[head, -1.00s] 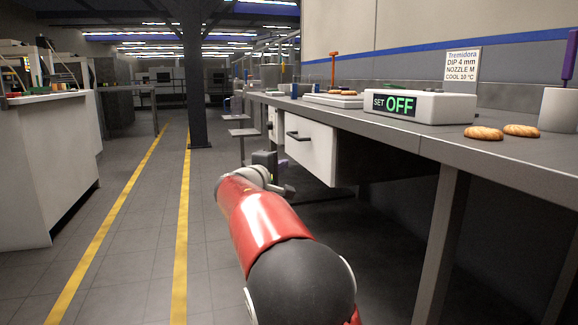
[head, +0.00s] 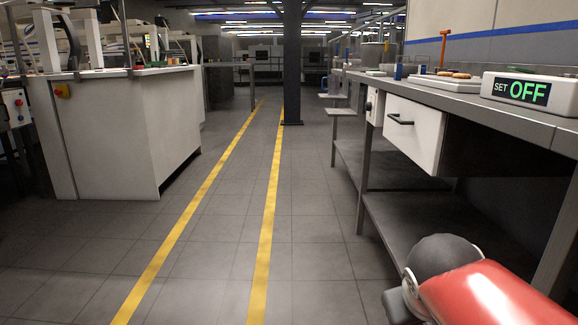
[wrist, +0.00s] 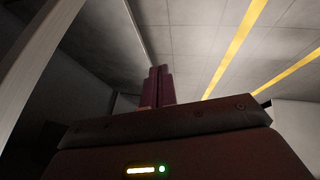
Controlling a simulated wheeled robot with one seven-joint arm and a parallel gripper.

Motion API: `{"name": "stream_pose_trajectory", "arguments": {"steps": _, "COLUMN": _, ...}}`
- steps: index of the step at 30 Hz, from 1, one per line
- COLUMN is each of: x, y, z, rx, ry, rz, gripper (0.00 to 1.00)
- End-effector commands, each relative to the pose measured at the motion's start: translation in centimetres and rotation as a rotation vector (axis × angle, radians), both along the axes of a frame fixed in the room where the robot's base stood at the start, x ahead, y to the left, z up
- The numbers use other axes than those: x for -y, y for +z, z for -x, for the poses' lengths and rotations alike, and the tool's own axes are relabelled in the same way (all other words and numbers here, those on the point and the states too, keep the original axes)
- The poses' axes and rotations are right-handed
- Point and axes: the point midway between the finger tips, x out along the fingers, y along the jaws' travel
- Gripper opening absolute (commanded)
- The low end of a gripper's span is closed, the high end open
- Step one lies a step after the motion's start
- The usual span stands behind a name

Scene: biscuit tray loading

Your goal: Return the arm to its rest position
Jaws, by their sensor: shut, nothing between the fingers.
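My gripper (wrist: 158,72) shows in the wrist view, where its dark reddish fingers are together with nothing between them. Beyond them are the grey floor and yellow lines. In the head view only my red arm with its black joint shows, at the lower right beside and below the bench. My gripper is outside the head view.
A workbench (head: 460,92) with a drawer (head: 412,134) runs along the right. On it are a display box (head: 530,90) reading "SET OFF" and a tray (head: 445,84) with biscuits. A white cabinet (head: 130,135) stands left. The aisle with yellow lines (head: 215,175) is clear.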

Motion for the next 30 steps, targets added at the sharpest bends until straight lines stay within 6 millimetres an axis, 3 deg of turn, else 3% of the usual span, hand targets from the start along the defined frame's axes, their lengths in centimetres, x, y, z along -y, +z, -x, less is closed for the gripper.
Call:
{"name": "stream_pose_trajectory", "arguments": {"steps": 3, "x": -2.2, "y": -2.1, "z": 3.8, "rx": -0.002, "ry": -0.017, "rz": -0.123, "gripper": 0.00}}
{"name": "stream_pose_trajectory", "arguments": {"steps": 8, "x": -5.0, "y": -4.8, "z": 7.7, "rx": -0.005, "ry": -0.035, "rz": -0.269, "gripper": 0.00}}
{"name": "stream_pose_trajectory", "arguments": {"steps": 21, "x": -5.2, "y": 5.6, "z": 7.7, "rx": -0.009, "ry": -0.036, "rz": -0.279, "gripper": 0.00}}
{"name": "stream_pose_trajectory", "arguments": {"steps": 25, "x": -5.2, "y": 7.4, "z": 7.7, "rx": -0.009, "ry": -0.036, "rz": -0.279, "gripper": 0.00}}
{"name": "stream_pose_trajectory", "arguments": {"steps": 30, "x": -5.2, "y": 7.6, "z": 7.7, "rx": -0.009, "ry": -0.036, "rz": -0.278, "gripper": 0.00}}
